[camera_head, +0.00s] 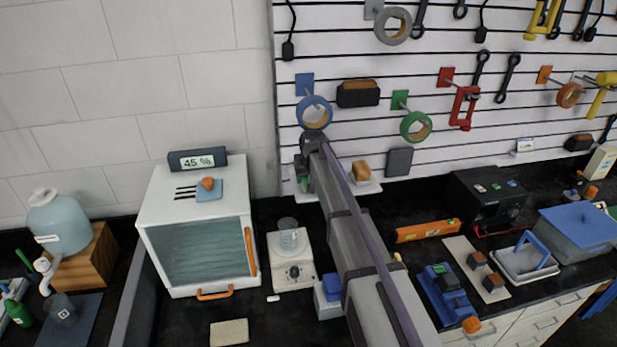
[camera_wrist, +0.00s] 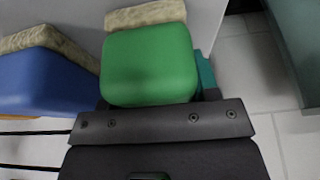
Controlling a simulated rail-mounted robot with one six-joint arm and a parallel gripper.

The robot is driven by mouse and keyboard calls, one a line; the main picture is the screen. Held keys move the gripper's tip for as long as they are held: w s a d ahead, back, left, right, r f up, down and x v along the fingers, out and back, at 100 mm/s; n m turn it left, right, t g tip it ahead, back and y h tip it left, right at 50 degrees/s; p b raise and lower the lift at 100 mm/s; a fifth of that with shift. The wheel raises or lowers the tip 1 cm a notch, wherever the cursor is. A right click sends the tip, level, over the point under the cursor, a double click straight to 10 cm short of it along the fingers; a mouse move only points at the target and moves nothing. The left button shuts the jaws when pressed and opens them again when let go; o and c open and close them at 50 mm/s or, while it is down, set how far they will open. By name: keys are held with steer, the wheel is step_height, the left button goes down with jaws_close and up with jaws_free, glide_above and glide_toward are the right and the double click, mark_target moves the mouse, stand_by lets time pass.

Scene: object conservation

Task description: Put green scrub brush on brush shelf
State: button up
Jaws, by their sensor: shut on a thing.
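The green scrub brush fills the upper middle of the wrist view, with a smooth green body (camera_wrist: 150,68) and pale tan bristles (camera_wrist: 145,14) on its far side. My gripper (camera_wrist: 165,112) is shut on its green body. In the head view my gripper (camera_head: 303,178) is at the pegboard's lower left, and only a bit of green shows there. A white ledge (camera_head: 368,188), which looks like the brush shelf, juts from the wall behind my arm and holds a tan block (camera_head: 362,170). My arm hides part of the ledge. I cannot tell whether the green brush touches it.
A blue brush with tan bristles (camera_wrist: 40,80) lies close left of the green one in the wrist view. Tape rolls and tools hang on the pegboard (camera_head: 440,50). A white glass-fronted cabinet (camera_head: 200,225) and a scale with a beaker (camera_head: 290,260) stand left of my arm.

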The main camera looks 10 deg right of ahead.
steer(key=shift+s, duration=0.2)
steer(key=o, duration=0.4)
steer(key=shift+f, duration=0.1)
steer(key=o, duration=0.4)
steer(key=shift+o, duration=0.2)
steer(key=shift+r+p, duration=0.3)
steer(key=shift+r, duration=0.15)
steer(key=p+v, duration=0.6)
steer(key=v, duration=0.1)
steer(key=shift+s+r+p, duration=0.1)
steer(key=shift+r+p, duration=0.1)
steer(key=shift+p, duration=0.2)
steer(key=shift+f, duration=0.1)
steer(key=s+f+g, duration=0.1)
steer(key=s+g, duration=0.3)
steer(key=s, duration=3.2)
step_height(320, 180, down, 19)
steer(key=b, duration=1.9)
steer(key=shift+w+d, duration=0.25)
